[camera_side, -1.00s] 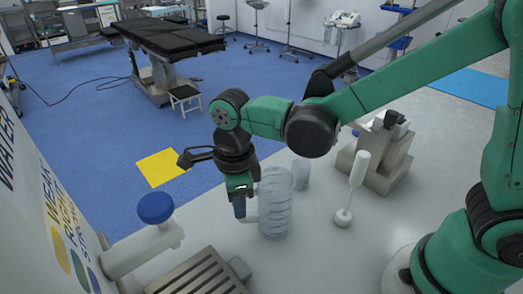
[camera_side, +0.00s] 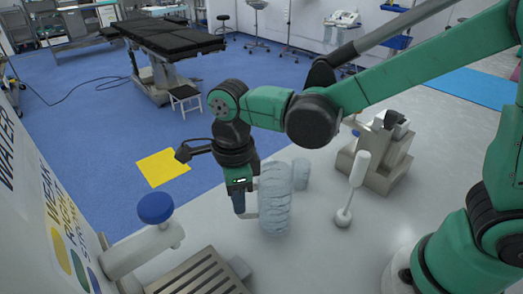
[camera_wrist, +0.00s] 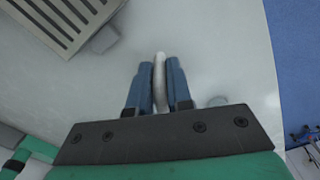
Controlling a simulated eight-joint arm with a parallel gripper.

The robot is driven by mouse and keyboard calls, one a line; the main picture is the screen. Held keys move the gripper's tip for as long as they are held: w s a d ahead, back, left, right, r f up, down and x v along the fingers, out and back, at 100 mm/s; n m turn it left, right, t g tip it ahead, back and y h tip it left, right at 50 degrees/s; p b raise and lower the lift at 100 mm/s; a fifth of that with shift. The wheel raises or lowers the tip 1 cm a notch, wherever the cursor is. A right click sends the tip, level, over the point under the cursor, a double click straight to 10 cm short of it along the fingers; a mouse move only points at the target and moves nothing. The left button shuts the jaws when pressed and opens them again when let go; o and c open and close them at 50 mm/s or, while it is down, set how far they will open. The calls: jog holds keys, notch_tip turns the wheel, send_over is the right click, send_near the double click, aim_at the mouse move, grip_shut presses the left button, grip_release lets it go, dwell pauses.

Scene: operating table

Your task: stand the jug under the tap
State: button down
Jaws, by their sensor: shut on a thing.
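The jug (camera_side: 276,198) is a pale, ribbed, translucent vessel at the centre of the side view, with its top leaning slightly right. My gripper (camera_side: 239,208) points down at its left side and is shut on its handle. The wrist view shows the pale handle (camera_wrist: 160,85) between my blue fingers (camera_wrist: 160,68); the jug's body is hard to make out there. The tap, with a blue knob (camera_side: 155,208) and pale pipe (camera_side: 135,250), comes out of the wall panel left of the jug. I cannot tell whether the jug's base touches the surface.
A slatted drain grate (camera_side: 200,272) lies below the tap, left of the jug, and shows in the wrist view (camera_wrist: 65,18). A small clear cup (camera_side: 301,174) stands behind the jug. A white-handled brush-like tool (camera_side: 357,185) and a stepped grey block (camera_side: 375,160) stand to the right.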

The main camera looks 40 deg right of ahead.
notch_tip(320, 180, up, 18)
jog(key=f, duration=0.1)
jog(key=s+d+f+n, duration=0.1)
jog(key=s+f+n, duration=0.1)
jog(key=n, duration=0.3)
jog(key=s+d+f+n, duration=0.1)
jog(key=d+f+n, duration=0.1)
jog(key=n, duration=0.3)
jog(key=s+d+f+n, duration=0.2)
jog(key=n, duration=0.3)
jog(key=shift+s+n, duration=0.3)
jog(key=s+d+f+n, duration=0.3)
jog(key=s+f+n, duration=0.35)
jog(key=n, duration=0.55)
jog(key=shift+w+a+f, duration=0.15)
jog(key=shift+a+f, duration=0.25)
jog(key=shift+a, duration=2.55)
jog(key=shift+w+a+f, duration=0.1)
jog(key=shift+a+f, duration=0.3)
jog(key=shift+a, duration=2.6)
jog(key=shift+w+a+f, duration=0.15)
jog(key=shift+a+f, duration=0.25)
jog(key=shift+a, duration=2.55)
jog(key=shift+f, duration=0.1)
jog(key=c, duration=0.8)
grip_release()
